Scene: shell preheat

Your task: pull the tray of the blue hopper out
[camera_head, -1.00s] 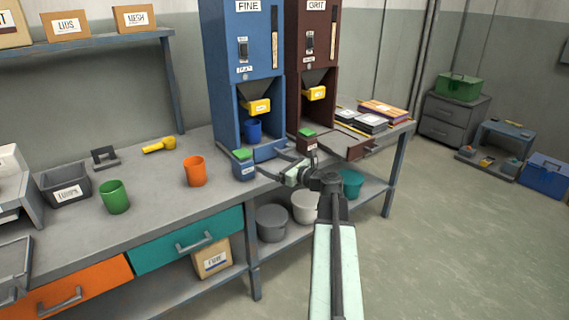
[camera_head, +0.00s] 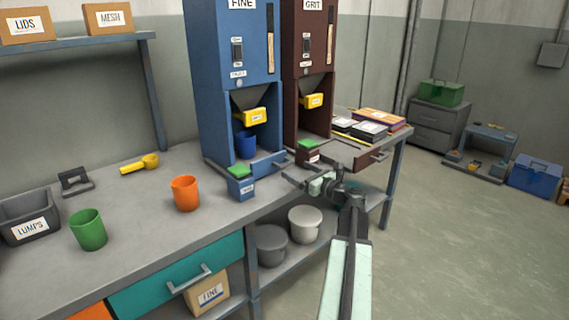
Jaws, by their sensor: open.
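The blue hopper (camera_head: 233,90), labelled FINE, stands on the bench beside the dark red GRIT hopper (camera_head: 306,80). Its blue tray (camera_head: 262,169) is at the foot of the bay, with a small grey handle (camera_head: 284,161) on its front. A blue cup (camera_head: 246,146) stands in the bay under the yellow spout (camera_head: 250,117). My gripper (camera_head: 291,176) is open and empty, just in front and to the right of the tray, near the handle. The fingers are small and partly lost against the bench; I cannot tell whether they touch the handle.
Two small blocks with green tops, one blue (camera_head: 240,184) and one dark red (camera_head: 307,151), stand near the hopper fronts. An orange cup (camera_head: 186,193) and a green cup (camera_head: 89,229) are to the left. Open floor lies to the right.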

